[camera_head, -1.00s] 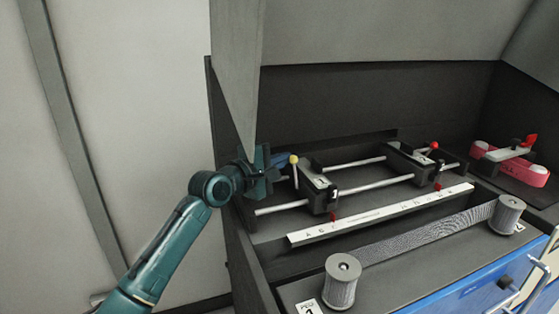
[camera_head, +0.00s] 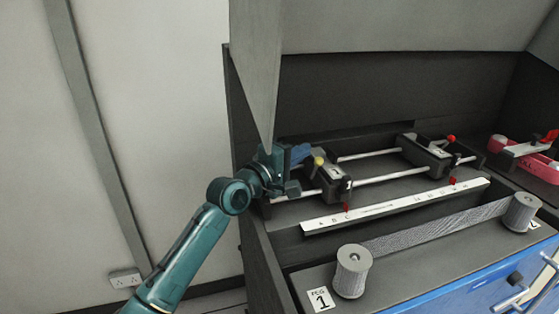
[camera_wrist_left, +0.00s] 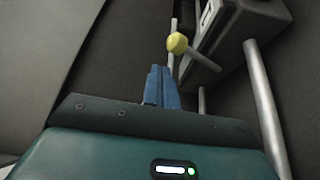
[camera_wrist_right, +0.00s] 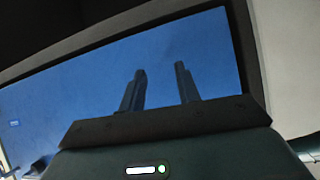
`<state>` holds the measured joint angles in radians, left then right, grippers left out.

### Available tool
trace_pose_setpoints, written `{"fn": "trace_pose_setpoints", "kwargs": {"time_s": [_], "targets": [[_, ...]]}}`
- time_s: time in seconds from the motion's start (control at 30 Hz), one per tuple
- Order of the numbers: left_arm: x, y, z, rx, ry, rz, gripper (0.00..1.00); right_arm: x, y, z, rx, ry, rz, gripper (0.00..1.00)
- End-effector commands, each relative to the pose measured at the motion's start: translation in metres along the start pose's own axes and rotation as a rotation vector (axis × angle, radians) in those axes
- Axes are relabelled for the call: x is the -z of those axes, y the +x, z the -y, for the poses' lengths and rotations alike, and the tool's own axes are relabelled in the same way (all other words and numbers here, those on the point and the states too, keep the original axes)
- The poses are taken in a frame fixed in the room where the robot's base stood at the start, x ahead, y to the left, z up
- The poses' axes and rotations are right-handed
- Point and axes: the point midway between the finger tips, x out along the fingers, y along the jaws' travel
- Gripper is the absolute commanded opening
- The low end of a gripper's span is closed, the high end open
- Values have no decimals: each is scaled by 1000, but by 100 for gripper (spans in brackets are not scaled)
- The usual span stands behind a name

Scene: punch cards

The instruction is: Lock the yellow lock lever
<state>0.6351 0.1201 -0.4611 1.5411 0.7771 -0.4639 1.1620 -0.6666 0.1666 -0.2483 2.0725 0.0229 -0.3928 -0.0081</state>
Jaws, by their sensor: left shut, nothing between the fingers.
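The yellow lock lever (camera_head: 319,162) is a short rod with a round yellow knob on the left black carriage (camera_head: 334,187), which bears a label 1. The knob also shows in the left wrist view (camera_wrist_left: 177,43), just beyond the fingertips. My left gripper (camera_head: 305,155) is shut and empty, just left of the knob; its blue fingers (camera_wrist_left: 161,72) are together. A small gap seems to lie between fingertips and knob. My right gripper (camera_wrist_right: 160,78) shows only in the right wrist view; its two fingers stand apart with nothing between them, before a blue panel.
Two metal rails (camera_head: 376,187) carry the left carriage and a right carriage (camera_head: 430,152) with a red knob. A white ruler strip (camera_head: 395,206) and a ribbon between two spools (camera_head: 351,271) lie in front. A grey panel (camera_head: 256,60) stands close above my left gripper.

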Motion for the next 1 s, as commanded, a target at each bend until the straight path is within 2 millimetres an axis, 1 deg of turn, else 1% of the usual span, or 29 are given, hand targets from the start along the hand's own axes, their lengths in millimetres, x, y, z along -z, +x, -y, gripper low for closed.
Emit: {"fn": "trace_pose_setpoints", "kwargs": {"time_s": [0.17, 0.4, 0.5, 0.6, 0.77, 1.0], "targets": [[0, -28, 2, 2, 0, -1, 0, 1, 1, 0, 1, -1, -5, 33], [0, -82, 2, 2, 2, -1, 0, 2, 2, 1, 5, -5, -17, 33], [-1, -100, 2, 2, 3, -1, 0, 4, 2, 2, 8, -7, -25, 33], [0, -114, 2, 1, 3, -2, 0, 4, 2, 2, 10, -9, -28, 33], [-1, -125, 0, 0, 1, 0, 0, 4, 2, 3, 13, -11, -28, 33], [-1, -126, 0, 0, 1, -1, 0, 3, 2, 3, 15, -13, -27, 33]]}}
